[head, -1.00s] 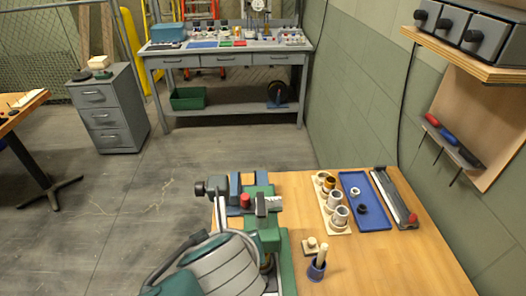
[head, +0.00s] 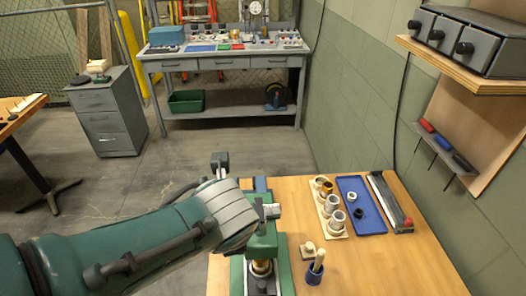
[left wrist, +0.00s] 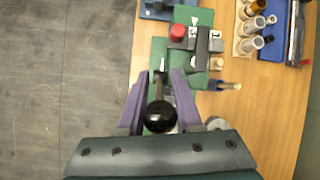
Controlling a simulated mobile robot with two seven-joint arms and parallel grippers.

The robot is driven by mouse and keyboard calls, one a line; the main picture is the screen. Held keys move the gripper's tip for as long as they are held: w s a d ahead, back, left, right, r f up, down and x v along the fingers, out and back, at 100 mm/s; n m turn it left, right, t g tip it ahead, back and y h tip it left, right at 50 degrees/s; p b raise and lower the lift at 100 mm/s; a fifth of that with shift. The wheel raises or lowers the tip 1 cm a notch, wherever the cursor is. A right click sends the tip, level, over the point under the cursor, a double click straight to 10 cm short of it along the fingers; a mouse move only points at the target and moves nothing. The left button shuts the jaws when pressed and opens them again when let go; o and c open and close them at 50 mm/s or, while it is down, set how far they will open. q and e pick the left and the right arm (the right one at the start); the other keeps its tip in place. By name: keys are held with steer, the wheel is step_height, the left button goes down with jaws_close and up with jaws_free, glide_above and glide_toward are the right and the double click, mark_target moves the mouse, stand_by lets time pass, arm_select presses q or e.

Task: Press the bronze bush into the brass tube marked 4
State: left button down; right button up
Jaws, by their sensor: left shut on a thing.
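The green bench press (head: 264,243) stands at the table's left edge. A brass-coloured part (head: 261,267) sits low in it; its number and the bush cannot be made out. My left arm reaches in from the left, and its hand hides part of the press. In the left wrist view my left gripper (left wrist: 161,80) has its purple fingers either side of the lever with a black ball knob (left wrist: 160,117), shut on it. A red button (left wrist: 178,31) and white labels show on the press beyond. My right gripper is not in view.
A cream rack (head: 333,224) holds several tubes, one brass-coloured. A blue tray (head: 374,222) holds a pale ring and a black ring. The table's front right is clear.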

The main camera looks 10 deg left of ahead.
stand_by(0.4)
arm_select(q)
steer(key=c, duration=0.6)
jaws_free()
steer(key=shift+p+v, duration=3.35)
steer(key=shift+v, duration=1.65)
